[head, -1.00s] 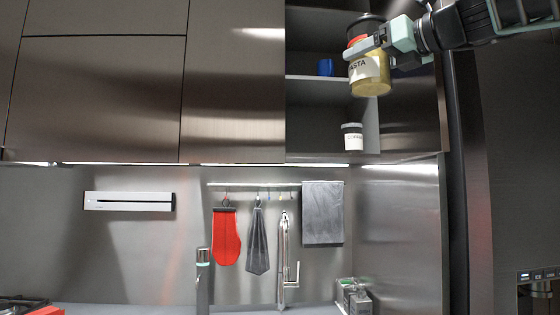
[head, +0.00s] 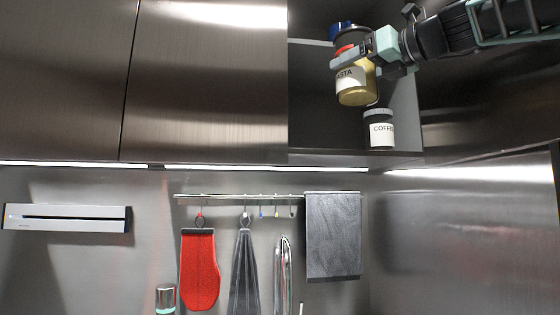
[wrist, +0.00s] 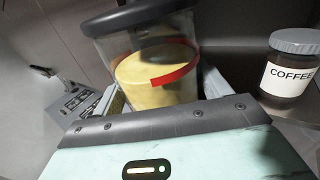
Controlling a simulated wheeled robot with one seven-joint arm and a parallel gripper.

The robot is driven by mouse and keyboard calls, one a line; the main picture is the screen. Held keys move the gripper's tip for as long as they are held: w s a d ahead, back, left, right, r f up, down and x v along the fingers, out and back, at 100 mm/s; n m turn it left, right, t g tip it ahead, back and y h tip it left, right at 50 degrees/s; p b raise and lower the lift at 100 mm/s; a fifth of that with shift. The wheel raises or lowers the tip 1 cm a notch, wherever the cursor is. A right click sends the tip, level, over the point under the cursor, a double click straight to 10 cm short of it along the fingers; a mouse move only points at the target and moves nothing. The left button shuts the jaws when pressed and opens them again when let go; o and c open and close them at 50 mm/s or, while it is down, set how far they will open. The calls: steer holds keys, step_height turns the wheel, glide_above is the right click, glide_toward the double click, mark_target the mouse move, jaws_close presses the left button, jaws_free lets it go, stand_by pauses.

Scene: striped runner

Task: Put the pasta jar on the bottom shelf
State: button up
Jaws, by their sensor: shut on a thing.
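The pasta jar (head: 356,92) has yellow contents, a red band, a dark lid and a white label. In the head view it is held in the air in front of the open cabinet, slightly tilted. My gripper (head: 352,56) is shut on the jar's upper part. The wrist view shows the jar (wrist: 150,70) large between the fingers. The bottom shelf (head: 345,155) of the cabinet is below the jar and holds a coffee jar (head: 380,133) near its right side. The coffee jar also shows in the wrist view (wrist: 290,72), right of the pasta jar.
A middle shelf (head: 309,43) lies behind and above, and a blue cup (head: 341,29) shows there. The cabinet's right side wall (head: 404,105) is close to the coffee jar. The bottom shelf left of the coffee jar looks clear. A towel (head: 333,235) hangs below.

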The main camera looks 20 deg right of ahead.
steer(key=shift+w+d+r+p, duration=0.15)
steer(key=shift+w+r+p, duration=0.25)
steer(key=shift+w+p, duration=0.4)
steer(key=p, duration=0.1)
steer(key=w+p, duration=0.1)
steer(key=p, duration=0.1)
steer(key=shift+w+d, duration=0.25)
steer(key=w+d+p, duration=0.2)
steer(key=w+p, duration=0.4)
steer(key=w, duration=0.2)
steer(key=w+d+p, duration=0.3)
steer(key=w+p, duration=0.3)
steer(key=w, duration=0.2)
steer(key=shift+a+f, duration=0.2)
steer(key=shift+f, duration=3.05)
steer(key=shift+w+d+f+p, duration=0.1)
steer(key=shift+w+f+p, duration=0.05)
steer(key=shift+f+p, duration=0.35)
steer(key=shift+f, duration=0.15)
